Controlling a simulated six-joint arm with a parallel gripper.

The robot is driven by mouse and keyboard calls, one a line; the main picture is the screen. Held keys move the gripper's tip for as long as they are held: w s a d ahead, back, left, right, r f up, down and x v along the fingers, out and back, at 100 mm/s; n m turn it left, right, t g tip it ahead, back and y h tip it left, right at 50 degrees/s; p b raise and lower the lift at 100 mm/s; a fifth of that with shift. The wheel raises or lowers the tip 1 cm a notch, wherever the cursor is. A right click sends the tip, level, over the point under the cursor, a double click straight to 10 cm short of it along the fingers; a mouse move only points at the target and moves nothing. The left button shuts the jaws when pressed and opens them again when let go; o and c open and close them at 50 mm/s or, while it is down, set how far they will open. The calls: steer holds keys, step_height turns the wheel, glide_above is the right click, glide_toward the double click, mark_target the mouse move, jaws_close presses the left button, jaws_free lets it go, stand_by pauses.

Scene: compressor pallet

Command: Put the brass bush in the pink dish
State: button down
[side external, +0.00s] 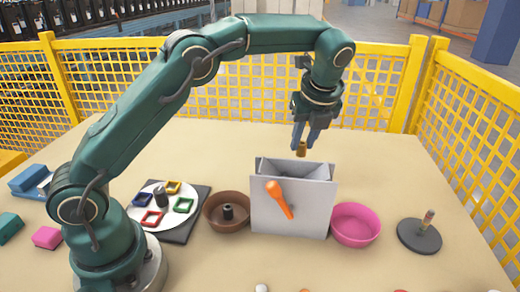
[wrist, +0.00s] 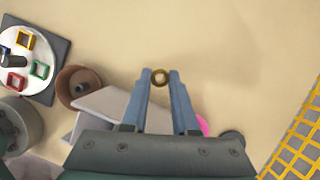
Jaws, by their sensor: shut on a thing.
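The brass bush (side external: 301,149) is held between the fingertips of my gripper (side external: 306,140), in the air above the back of the grey box in the side view. In the wrist view the bush (wrist: 160,77) shows as a brass ring between the two fingers of my gripper (wrist: 160,76). The pink dish (side external: 355,225) stands on the table to the right of the grey box and looks empty. In the wrist view only a small part of the pink dish (wrist: 202,124) shows beside the right finger.
The grey box (side external: 305,208) with an orange item (side external: 279,199) at its front stands left of the dish. A brown bowl (side external: 222,222), a white plate (side external: 158,223) with coloured frames, and a dark round base (side external: 419,236) with a post are nearby. Yellow fencing (side external: 390,75) borders the table.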

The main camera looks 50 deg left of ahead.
steer(key=w+d+f+m+t+h, duration=0.1)
steer(key=d+f+m, duration=0.15)
steer(key=d, duration=0.55)
steer(key=d+f+m, duration=0.1)
steer(key=d+m, duration=0.2)
steer(key=d, duration=0.4)
steer(key=shift+n, duration=0.25)
steer(key=shift+f, duration=3.6)
steer(key=shift+f, duration=0.1)
steer(key=c, duration=0.7)
jaws_free()
steer(key=shift+t, duration=0.3)
steer(key=v, duration=1.2)
steer(key=shift+w+a, duration=0.1)
steer(key=shift+a, duration=0.1)
